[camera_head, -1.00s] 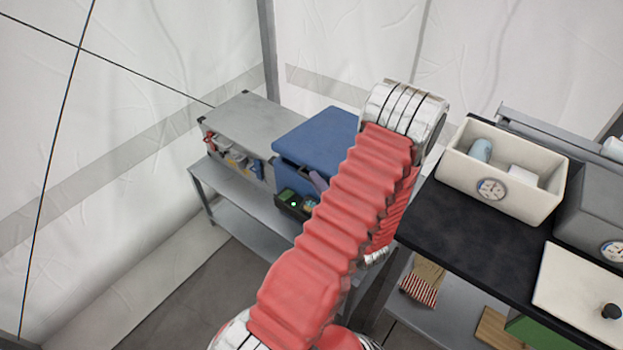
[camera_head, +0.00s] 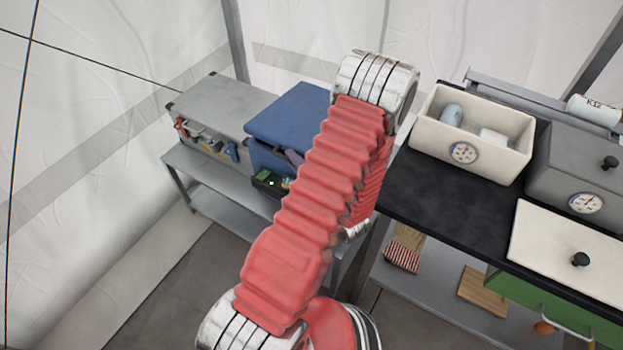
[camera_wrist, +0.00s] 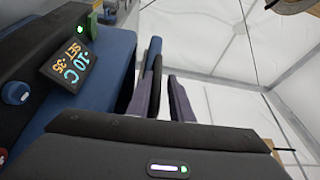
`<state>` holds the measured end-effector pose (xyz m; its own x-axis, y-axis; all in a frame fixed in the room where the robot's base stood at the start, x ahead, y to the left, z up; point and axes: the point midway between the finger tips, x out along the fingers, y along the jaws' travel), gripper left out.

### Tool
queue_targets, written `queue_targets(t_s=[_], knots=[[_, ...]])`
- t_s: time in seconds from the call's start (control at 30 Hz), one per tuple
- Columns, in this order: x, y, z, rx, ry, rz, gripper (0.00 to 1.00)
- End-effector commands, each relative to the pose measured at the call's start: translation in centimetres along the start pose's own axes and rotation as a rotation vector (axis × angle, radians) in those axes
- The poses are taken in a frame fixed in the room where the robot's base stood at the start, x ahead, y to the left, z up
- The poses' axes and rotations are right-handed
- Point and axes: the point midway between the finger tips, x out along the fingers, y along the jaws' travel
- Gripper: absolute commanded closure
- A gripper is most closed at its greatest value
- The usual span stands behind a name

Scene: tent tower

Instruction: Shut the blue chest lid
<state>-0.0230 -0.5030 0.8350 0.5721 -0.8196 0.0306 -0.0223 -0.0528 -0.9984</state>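The blue chest (camera_head: 262,160) stands on the grey bench at the back, partly hidden behind my arm. Its blue lid (camera_head: 288,112) lies flat or nearly flat on top; I cannot tell if a gap remains. A dark control panel with a lit green light sits on its front. In the wrist view the blue chest body (camera_wrist: 90,75) fills the left, with a readout (camera_wrist: 75,62) of -10 C.
A grey metal box (camera_head: 222,105) stands left of the chest on the bench (camera_head: 215,185). Open floor lies at the lower left.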

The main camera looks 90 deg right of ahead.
Motion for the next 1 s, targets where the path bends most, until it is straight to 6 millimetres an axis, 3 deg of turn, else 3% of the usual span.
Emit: queue_targets(t_s=[1.0], knots=[[-11.2, 0.1, -0.1, -0.001, 0.006, -0.001, 0.81]])
